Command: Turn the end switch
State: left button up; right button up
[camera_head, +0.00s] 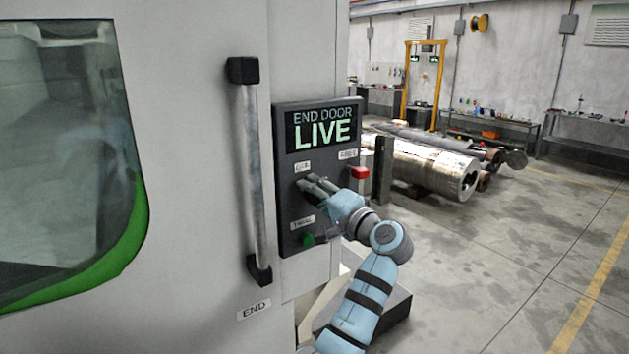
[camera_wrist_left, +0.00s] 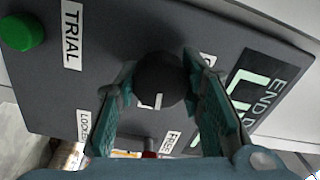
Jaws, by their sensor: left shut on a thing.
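The end switch is a round black knob (camera_wrist_left: 160,80) with a white mark, seen in the left wrist view on a dark grey panel (camera_head: 289,215). My left gripper (camera_head: 310,185) is at the panel's face in the head view, with its fingers shut on either side of the knob. The fingers hide most of the knob in the head view. The panel's display (camera_head: 322,128) reads "END DOOR LIVE" in light letters. My right gripper is in neither view.
A green button (camera_head: 307,240) sits low on the panel by a "TRIAL" label (camera_wrist_left: 72,35). A red part (camera_head: 360,173) sticks out at the panel's right. A vertical door handle (camera_head: 252,165) stands left of the panel. Metal cylinders (camera_head: 430,165) lie behind. The right floor is open.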

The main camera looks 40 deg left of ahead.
pick_arm(q)
jog(key=shift+m+p, duration=0.7)
jog(key=shift+m, duration=0.1)
jog(key=o, duration=1.2)
jog(key=v, duration=1.2)
jog(key=shift+w, duration=0.1)
jog(key=shift+f, duration=0.1)
